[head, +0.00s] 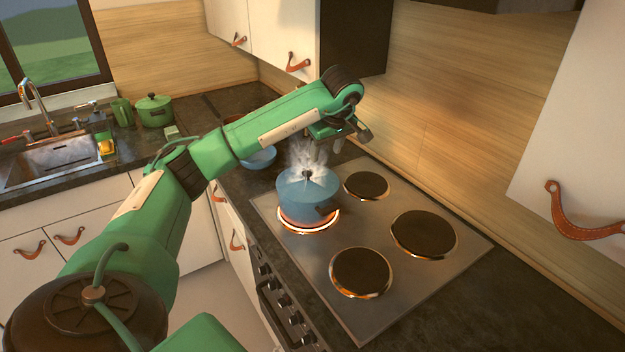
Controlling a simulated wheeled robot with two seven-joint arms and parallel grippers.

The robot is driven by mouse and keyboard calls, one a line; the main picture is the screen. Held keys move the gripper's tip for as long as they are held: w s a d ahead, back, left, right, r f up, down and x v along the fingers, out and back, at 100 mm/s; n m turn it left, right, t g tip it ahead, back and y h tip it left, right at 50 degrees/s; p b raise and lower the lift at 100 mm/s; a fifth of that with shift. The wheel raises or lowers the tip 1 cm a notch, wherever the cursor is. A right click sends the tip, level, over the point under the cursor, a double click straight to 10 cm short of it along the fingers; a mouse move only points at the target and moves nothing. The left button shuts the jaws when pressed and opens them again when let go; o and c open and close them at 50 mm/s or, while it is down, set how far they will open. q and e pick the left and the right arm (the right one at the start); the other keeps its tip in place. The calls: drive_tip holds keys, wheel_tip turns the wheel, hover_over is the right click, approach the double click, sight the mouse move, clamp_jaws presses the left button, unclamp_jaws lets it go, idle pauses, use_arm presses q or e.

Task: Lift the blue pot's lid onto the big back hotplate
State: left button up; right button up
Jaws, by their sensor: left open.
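The blue pot (304,206) stands on the glowing front-left hotplate (309,225), with steam rising around its top. Its blue lid (318,184) sits on the pot, with a dark knob (307,174) in the middle. The big back hotplate (424,233), nearer the wall, is dark and bare. My left gripper (350,143) is open and empty, above and to the right of the lid, apart from it. My right gripper is not in view.
A small back hotplate (367,185) and a front-right hotplate (361,271) are bare. A light blue bowl (260,158) stands on the counter behind the pot, partly hidden by my left arm. A green pot (154,112) stands by the sink. A wooden wall panel (455,120) rises behind the hob.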

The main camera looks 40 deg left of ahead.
use_arm(q)
drive_tip(key=a+r, duration=0.1)
drive_tip(key=a, duration=0.1)
drive_tip(key=p, duration=0.2)
hover_over(308, 170)
drive_tip(key=s+d, duration=0.1)
drive_tip(key=d, duration=0.1)
drive_tip(key=shift+g+y, duration=0.3)
drive_tip(key=shift+y, duration=0.1)
wheel_tip(308, 170, down, 6)
drive_tip(key=shift+d+f, duration=0.1)
drive_tip(key=shift+a+f, duration=0.2)
drive_tip(key=shift+f, duration=0.3)
drive_tip(key=shift+w+a+f+p, duration=0.15)
drive_tip(key=shift+a+f+p, duration=0.1)
drive_tip(key=shift+f+p, duration=0.35)
drive_tip(key=p+x, duration=0.1)
drive_tip(key=x, duration=0.2)
drive_tip(key=shift+w+a+p, duration=0.15)
drive_tip(key=shift+w+p, duration=0.05)
drive_tip(key=shift+p, duration=0.2)
drive_tip(key=shift+a+f, duration=0.1)
drive_tip(key=shift+f, duration=0.3)
drive_tip(key=c, duration=1.1)
drive_tip(key=shift+r, duration=0.1)
